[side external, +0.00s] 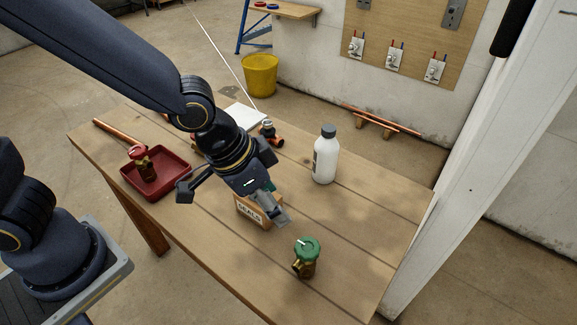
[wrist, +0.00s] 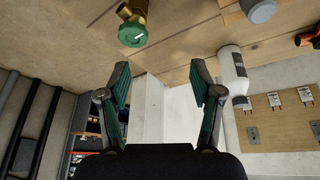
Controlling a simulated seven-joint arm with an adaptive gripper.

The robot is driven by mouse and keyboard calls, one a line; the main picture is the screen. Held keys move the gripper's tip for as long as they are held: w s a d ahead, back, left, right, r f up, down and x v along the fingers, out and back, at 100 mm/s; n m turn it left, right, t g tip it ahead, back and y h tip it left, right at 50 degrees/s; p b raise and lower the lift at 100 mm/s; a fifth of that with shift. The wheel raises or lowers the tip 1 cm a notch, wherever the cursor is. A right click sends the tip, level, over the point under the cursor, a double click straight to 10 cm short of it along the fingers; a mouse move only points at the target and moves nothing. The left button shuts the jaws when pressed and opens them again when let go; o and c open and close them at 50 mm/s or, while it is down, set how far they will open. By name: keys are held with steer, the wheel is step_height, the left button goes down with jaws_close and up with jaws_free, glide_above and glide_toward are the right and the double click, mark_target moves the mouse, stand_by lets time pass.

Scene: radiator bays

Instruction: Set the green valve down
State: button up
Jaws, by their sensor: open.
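The green valve (side external: 306,259), a brass body with a green round cap, stands upright on the bare front-right part of the wooden table. In the wrist view the green valve (wrist: 133,24) shows at the top, beyond the fingertips and outside the space between them. My gripper (side external: 271,205) is open and empty, above the table behind and left of the valve, apart from it. In the wrist view my gripper (wrist: 160,77) shows both green-padded fingers spread wide with nothing between them.
A box marked SEALS (side external: 250,212) sits just under my gripper, partly hidden. A white bottle (side external: 325,158) stands behind. A red tray (side external: 181,178) holds a red-capped valve (side external: 143,163). Another fitting (side external: 268,130) lies farther back. The table (side external: 345,235) is clear around the green valve.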

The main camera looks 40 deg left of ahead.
steer(key=s+a+r+n+t+y, duration=0.1)
steer(key=s+a+r+n, duration=0.2)
steer(key=a+r, duration=0.3)
steer(key=s+a+r+n+y, duration=0.1)
steer(key=s+a+r+n, duration=0.2)
steer(key=a, duration=1.2)
step_height(320, 180, up, 4)
steer(key=shift+s+f+t+y, duration=0.2)
steer(key=shift+s+t+y, duration=0.2)
steer(key=shift+s, duration=0.8)
